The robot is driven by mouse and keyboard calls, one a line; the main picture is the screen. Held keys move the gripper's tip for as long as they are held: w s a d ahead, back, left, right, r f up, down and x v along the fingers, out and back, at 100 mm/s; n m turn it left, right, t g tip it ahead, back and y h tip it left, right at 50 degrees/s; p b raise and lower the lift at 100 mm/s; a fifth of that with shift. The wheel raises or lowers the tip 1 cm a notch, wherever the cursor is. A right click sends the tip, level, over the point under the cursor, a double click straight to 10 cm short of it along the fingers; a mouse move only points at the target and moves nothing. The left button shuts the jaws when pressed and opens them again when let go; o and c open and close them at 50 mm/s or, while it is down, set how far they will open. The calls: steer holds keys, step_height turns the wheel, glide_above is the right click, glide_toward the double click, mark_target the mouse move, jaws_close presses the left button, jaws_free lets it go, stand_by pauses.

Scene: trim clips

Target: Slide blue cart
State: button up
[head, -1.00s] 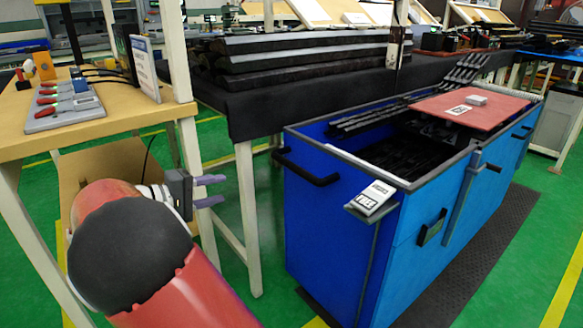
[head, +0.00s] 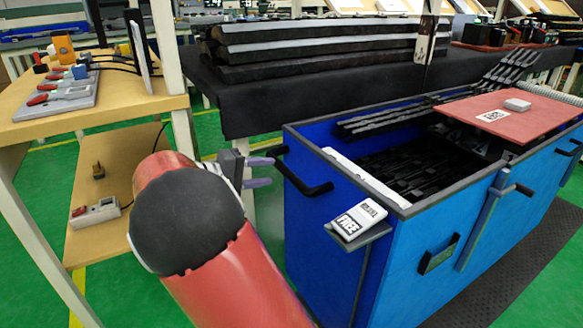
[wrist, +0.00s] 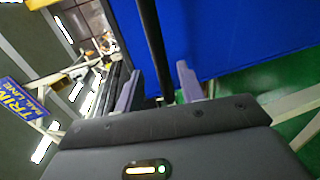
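The blue cart (head: 420,260) stands at the right in the head view, with an open top and a grey rim. A black bar handle (head: 310,181) sticks out from its near end. My gripper (head: 270,171) is just left of this handle, its two purple-grey fingers pointing at it. In the wrist view the gripper (wrist: 158,68) is open, and the dark handle bar (wrist: 150,35) lines up with the gap between the fingers. The blue cart panel (wrist: 230,35) fills the upper right there. I cannot tell whether the fingers touch the bar.
A wooden table (head: 115,107) with tools stands at the left. A dark-covered bench (head: 290,100) with stacked black strips is behind the cart. A red board (head: 535,120) lies on the cart top, and a small labelled device (head: 357,222) sits on its near-end shelf. Green floor lies around.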

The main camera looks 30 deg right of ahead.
mark_target(280, 170)
steer(key=x, duration=0.6)
steer(key=shift+d, duration=0.15)
jaws_close()
